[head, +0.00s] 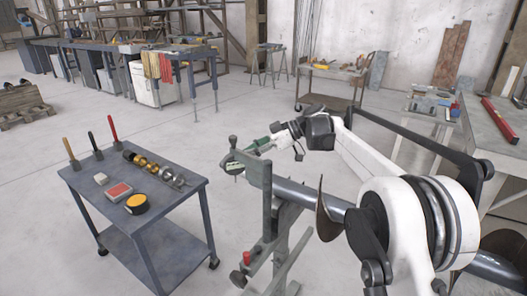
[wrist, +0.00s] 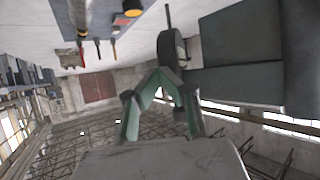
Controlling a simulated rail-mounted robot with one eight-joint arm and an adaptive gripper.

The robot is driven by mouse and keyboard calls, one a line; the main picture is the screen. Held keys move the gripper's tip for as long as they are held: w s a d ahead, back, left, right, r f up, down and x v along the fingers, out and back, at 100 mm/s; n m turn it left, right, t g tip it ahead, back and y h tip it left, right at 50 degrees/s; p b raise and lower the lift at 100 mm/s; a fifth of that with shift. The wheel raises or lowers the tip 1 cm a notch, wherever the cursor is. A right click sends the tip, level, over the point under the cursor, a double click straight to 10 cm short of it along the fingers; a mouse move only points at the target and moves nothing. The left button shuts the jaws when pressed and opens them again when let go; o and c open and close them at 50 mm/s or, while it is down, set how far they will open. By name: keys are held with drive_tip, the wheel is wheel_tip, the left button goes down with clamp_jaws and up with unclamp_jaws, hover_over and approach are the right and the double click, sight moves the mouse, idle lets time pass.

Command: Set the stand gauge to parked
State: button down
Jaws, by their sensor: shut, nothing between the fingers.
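The stand (head: 262,185) is a grey-green upright post in the middle of the head view, beside a long auger shaft. A small round gauge (head: 234,167) sits at its upper left. In the wrist view the gauge (wrist: 172,48) shows edge-on as a dark disc with a thin rod pointing up. Its dial face and reading cannot be made out. My gripper (head: 250,150) has green fingers and is beside the top of the stand, close to the gauge. In the wrist view my gripper (wrist: 158,78) is shut and empty, its tips just below the disc; contact cannot be told.
A blue-grey cart (head: 165,207) on the left holds tools, a red box and a yellow-topped tin. The auger shaft (head: 300,192) with its flight (head: 326,215) runs right under my arm. Stand blocks (wrist: 240,75) fill the wrist view's upper right. Floor between cart and stand is clear.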

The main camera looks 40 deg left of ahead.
sight(238, 156)
drive_tip(key=shift+s+a, duration=0.3)
drive_tip(key=shift+s, duration=0.55)
drive_tip(key=s+b, duration=0.1)
drive_tip(key=s, duration=0.2)
drive_tip(key=shift+s+f+b, duration=0.1)
drive_tip(key=shift+s+b, duration=0.2)
drive_tip(key=shift+s+d+b, duration=0.15)
drive_tip(key=shift+s+b, duration=0.05)
drive_tip(key=shift+s, duration=0.55)
drive_tip(key=shift+s+d+b, duration=0.15)
drive_tip(key=shift+s+b, duration=0.05)
drive_tip(key=shift+s, duration=0.55)
drive_tip(key=w+a+r+p, duration=0.2)
drive_tip(key=w+r+p, duration=0.1)
drive_tip(key=w, duration=0.3)
drive_tip(key=w+a+r+p, duration=0.1)
drive_tip(key=w+r+p, duration=0.2)
drive_tip(key=w+p, duration=0.1)
drive_tip(key=shift+w+a+r, duration=0.3)
drive_tip(key=shift+w+a, duration=0.05)
drive_tip(key=shift+w, duration=0.55)
drive_tip(key=shift+w, duration=0.1)
